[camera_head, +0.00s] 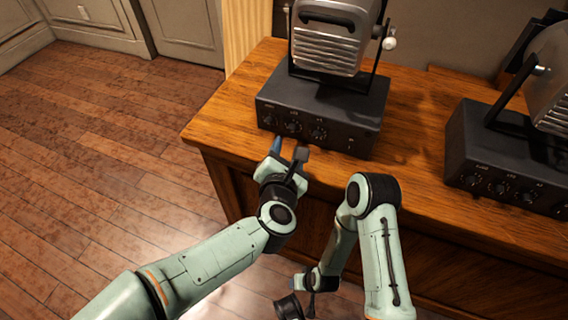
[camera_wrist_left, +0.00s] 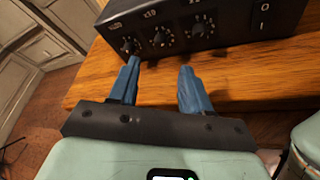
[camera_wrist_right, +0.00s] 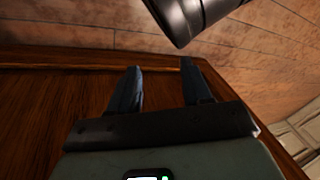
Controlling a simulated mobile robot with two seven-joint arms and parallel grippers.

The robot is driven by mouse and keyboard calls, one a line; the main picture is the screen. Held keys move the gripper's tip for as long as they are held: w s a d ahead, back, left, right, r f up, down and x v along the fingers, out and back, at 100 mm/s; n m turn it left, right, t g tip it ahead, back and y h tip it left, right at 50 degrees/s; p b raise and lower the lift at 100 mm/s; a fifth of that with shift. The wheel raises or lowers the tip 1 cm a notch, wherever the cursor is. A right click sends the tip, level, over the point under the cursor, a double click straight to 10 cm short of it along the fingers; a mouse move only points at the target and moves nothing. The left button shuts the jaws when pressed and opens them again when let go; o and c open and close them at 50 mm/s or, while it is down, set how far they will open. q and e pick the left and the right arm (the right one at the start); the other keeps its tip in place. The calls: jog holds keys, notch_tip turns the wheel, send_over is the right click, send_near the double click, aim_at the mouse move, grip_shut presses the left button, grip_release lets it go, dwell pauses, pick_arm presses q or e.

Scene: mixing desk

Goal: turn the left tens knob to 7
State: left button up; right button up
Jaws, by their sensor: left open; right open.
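The left machine's black control box (camera_head: 330,112) stands on the wooden desk, with three dial knobs and a switch on its front. Its tens knob (camera_head: 292,126) is the middle knob; the left wrist view shows it (camera_wrist_left: 160,38) under a "x10" label. I cannot read the number it points to. My left gripper (camera_head: 289,147) is open and empty just in front of the box. In the left wrist view its blue fingers (camera_wrist_left: 158,66) are apart, with the tens knob beyond the gap, not touched. My right gripper (camera_wrist_right: 161,66) is open and empty, low in front of the desk.
A ribbed silver housing (camera_head: 328,40) is mounted above the left box. A second similar machine (camera_head: 510,160) stands on the right of the desk (camera_head: 420,110). The left knob (camera_wrist_left: 130,45) lies close to the left finger. Open wooden floor (camera_head: 80,150) is on the left.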

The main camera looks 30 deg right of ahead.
pick_arm(q)
jog(key=v, duration=0.5)
jog(key=shift+s+a+r, duration=0.1)
jog(key=shift+s+a, duration=0.05)
jog(key=shift+s, duration=0.05)
pick_arm(e)
jog(key=shift+w+a+r, duration=0.1)
jog(key=shift+w+r, duration=0.25)
jog(key=shift+r, duration=0.1)
